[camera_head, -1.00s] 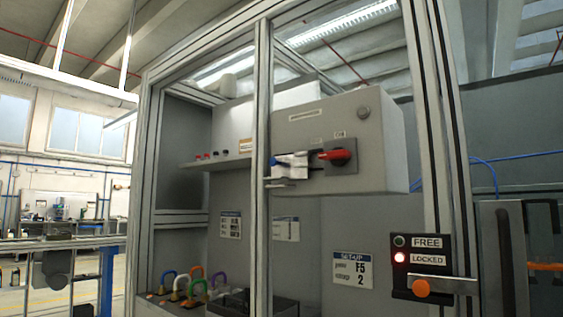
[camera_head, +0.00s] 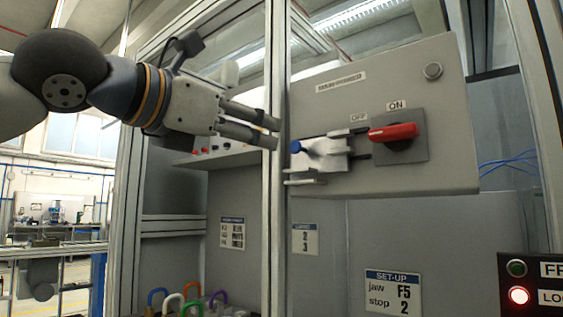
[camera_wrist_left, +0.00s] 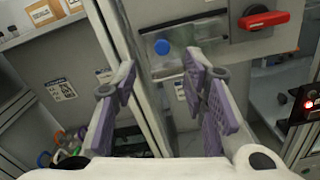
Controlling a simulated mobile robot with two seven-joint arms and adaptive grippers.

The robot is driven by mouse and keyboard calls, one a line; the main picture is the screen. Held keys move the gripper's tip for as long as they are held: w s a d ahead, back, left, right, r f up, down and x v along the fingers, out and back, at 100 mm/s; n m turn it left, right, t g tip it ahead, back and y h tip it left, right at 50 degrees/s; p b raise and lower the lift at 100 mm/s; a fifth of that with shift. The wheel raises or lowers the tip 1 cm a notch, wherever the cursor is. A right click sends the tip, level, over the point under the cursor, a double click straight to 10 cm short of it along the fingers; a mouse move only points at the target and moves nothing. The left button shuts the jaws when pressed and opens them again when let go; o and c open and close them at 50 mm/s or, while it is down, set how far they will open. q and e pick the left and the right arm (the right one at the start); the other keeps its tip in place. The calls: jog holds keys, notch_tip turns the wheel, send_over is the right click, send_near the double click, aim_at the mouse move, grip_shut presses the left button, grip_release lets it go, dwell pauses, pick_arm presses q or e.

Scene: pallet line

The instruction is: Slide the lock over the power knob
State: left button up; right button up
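The lock is a pale metal slide (camera_head: 328,158) with a blue knob (camera_head: 295,147) on the front of the grey control box. It sits left of the red power knob (camera_head: 393,133), whose handle lies roughly level on a dark plate under the ON label. The slide's right end lies beside that plate and does not cover the red handle. My left gripper (camera_head: 278,133) is open and empty, left of the blue knob and apart from it. In the left wrist view, the blue knob (camera_wrist_left: 162,47) shows beyond the open purple-padded fingers (camera_wrist_left: 160,80). My right gripper is out of view.
An aluminium frame post (camera_head: 279,220) stands close beside the left fingers. A shelf (camera_head: 215,158) with small buttons is behind it. A lit red LOCKED lamp (camera_head: 518,295) is at the lower right.

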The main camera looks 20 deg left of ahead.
aim_at(294, 145)
pick_arm(q)
jog(key=x, duration=1.1)
jog(key=shift+w+d+f, duration=0.15)
jog(key=shift+f, duration=0.05)
grip_shut()
